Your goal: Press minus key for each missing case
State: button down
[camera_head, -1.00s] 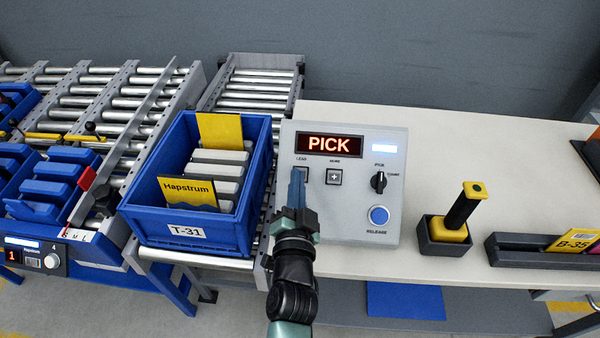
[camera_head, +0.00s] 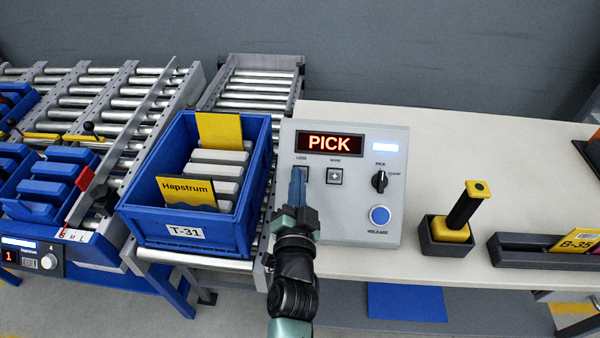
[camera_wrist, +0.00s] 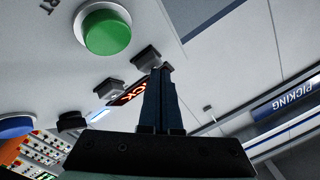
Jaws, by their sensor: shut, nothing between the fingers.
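The grey control panel (camera_head: 362,225) shows PICK in red on its display (camera_head: 329,144). The LESS key (camera_head: 304,174) is partly covered by my gripper (camera_head: 297,172); the MORE key (camera_head: 334,176) with a plus sign is clear to its right. My gripper is shut and empty, its fingertips at the LESS key; I cannot tell whether they touch it. In the wrist view the shut fingers (camera_wrist: 161,72) are beside a dark key (camera_wrist: 146,58). The blue tote T-31 (camera_head: 165,231) holds several pale cases (camera_head: 217,171) between yellow cards, the front one marked Hapstrum (camera_head: 187,192).
A selector knob (camera_head: 380,181) and blue RELEASE button (camera_head: 380,215) are on the panel's right. A green button (camera_wrist: 107,32) shows in the wrist view. A black-and-yellow handled tool (camera_head: 462,212) stands on the bench. Roller conveyors (camera_head: 256,90) lie behind the tote.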

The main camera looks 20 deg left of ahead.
jog(key=shift+w+a+f+b, duration=0.15)
jog(key=shift+w+f+b, duration=0.35)
jog(key=shift+b, duration=0.1)
dwell(0.6)
jog(key=shift+s, duration=0.1)
jog(key=shift+s+d+r+p, duration=0.2)
jog(key=shift+s+r+p, duration=0.65)
jog(key=shift+p, duration=0.2)
jog(key=shift+s+d+r+p, duration=0.3)
jog(key=shift+s+r+p, duration=0.55)
jog(key=shift+r+p, duration=0.05)
jog(key=shift+s+d+r+p, duration=0.25)
jog(key=shift+s+r+p, duration=0.55)
jog(key=shift+r+p, duration=0.1)
